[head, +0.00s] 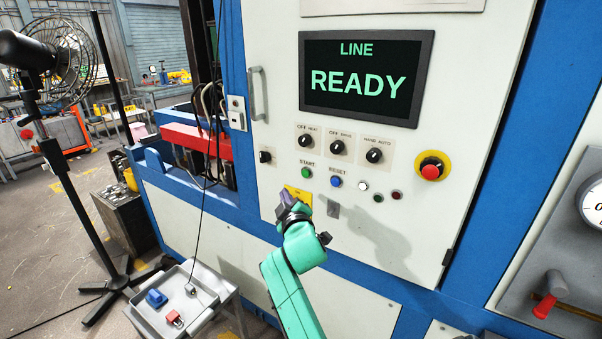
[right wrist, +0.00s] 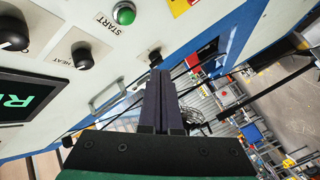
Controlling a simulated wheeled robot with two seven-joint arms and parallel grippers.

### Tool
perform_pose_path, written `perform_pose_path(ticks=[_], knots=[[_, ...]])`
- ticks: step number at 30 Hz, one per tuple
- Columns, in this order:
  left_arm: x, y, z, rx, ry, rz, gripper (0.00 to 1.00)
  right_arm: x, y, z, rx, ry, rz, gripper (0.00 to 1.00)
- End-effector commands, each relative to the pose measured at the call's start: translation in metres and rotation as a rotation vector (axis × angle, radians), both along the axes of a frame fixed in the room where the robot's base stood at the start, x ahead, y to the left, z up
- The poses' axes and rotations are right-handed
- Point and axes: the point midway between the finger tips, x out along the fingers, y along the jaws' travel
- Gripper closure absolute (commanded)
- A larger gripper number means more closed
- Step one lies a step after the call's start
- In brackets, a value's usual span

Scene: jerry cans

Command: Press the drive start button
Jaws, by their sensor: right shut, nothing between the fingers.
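The green START button (head: 306,172) sits on the white cabinet panel (head: 410,225), left of the blue RESET button (head: 336,182). In the right wrist view the green button (right wrist: 123,13) is near the top edge, to the left of my fingers' line. My right gripper (head: 287,197) is shut and empty, below and slightly left of the green button in the head view. Its dark fingers (right wrist: 158,78) also show in the right wrist view, apart from the button. My left gripper is not in view.
A dark screen (head: 366,78) reads LINE READY. Black rotary knobs (head: 337,147) lie above the buttons. A red emergency stop (head: 431,171) is to the right, and a door handle (head: 258,93) to the upper left. A grey tray cart (head: 217,298) stands lower left.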

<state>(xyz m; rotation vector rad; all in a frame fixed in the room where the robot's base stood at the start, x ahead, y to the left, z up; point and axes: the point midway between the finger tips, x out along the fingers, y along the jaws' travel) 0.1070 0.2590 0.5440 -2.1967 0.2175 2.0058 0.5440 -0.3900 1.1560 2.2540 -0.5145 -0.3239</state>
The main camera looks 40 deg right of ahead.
Motion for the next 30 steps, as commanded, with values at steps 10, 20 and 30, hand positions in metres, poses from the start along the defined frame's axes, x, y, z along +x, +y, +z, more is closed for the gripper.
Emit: perform_pose_path(ticks=[10,20,30], knots=[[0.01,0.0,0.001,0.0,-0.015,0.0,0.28,0.0,-0.001,0.001,-0.002,-0.001,-0.001,1.0],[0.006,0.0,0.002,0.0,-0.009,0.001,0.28,0.011,-0.037,0.001,-0.004,0.001,-0.001,1.0],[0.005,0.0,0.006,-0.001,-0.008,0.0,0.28,0.024,-0.079,0.001,-0.003,-0.001,0.0,1.0]])
